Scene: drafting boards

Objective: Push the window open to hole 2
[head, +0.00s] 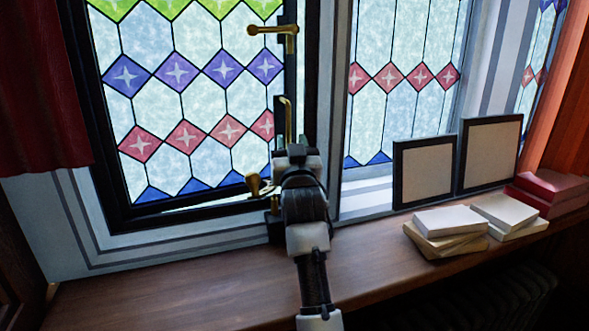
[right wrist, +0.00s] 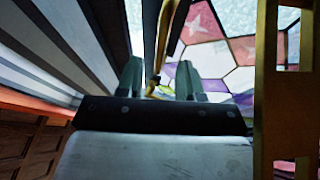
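The stained-glass window (head: 185,225) has a black frame and stands at the left in the head view. A bright strip shows along its lower right edge, so it looks slightly ajar. A brass handle (head: 273,30) sits high on its right side. A thin brass bar (head: 287,120) rises just beyond my right gripper (head: 296,152), and a brass knob (head: 254,183) shows to its left. In the right wrist view my right gripper (right wrist: 160,80) has its fingers apart, with a curved brass piece (right wrist: 168,45) seen between them; contact is unclear. Hole 2 cannot be made out. My left gripper is out of view.
Two framed panels (head: 424,172) lean at the right window. Stacked pale books (head: 450,222) and red books (head: 552,188) lie on the wooden sill (head: 170,275). The sill's left part is clear. A dark red curtain (head: 40,90) hangs at the far left.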

